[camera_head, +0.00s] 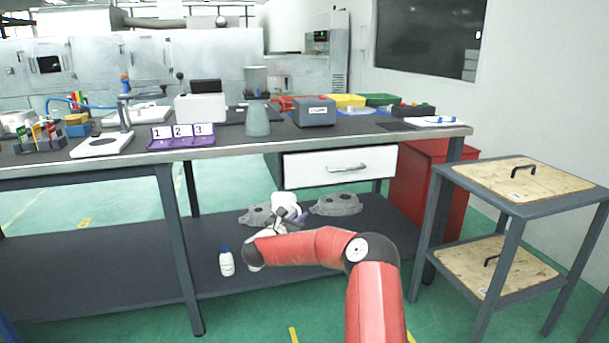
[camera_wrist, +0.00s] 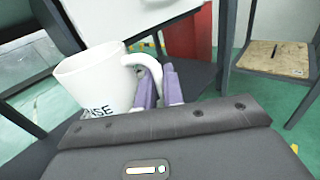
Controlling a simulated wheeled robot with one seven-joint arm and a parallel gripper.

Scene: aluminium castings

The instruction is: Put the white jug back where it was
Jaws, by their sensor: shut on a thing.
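The white jug (camera_head: 283,201) is in front of the bench, by the lower shelf and below the white drawer, partly hidden by my arm. In the wrist view the jug (camera_wrist: 95,78) is tilted, with its handle towards my gripper (camera_wrist: 159,87) and dark letters low on its side. The purple fingers are shut on the handle. In the head view my gripper (camera_head: 291,216) is small and partly hidden. I cannot tell whether the jug touches anything beneath it.
Grey castings (camera_head: 335,204) lie on the lower shelf (camera_head: 100,281). A white bottle with a blue cap (camera_head: 227,262) stands on it to the left. The white drawer (camera_head: 340,166) is above. A red cabinet (camera_head: 425,190) and a trolley (camera_head: 512,205) are at right.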

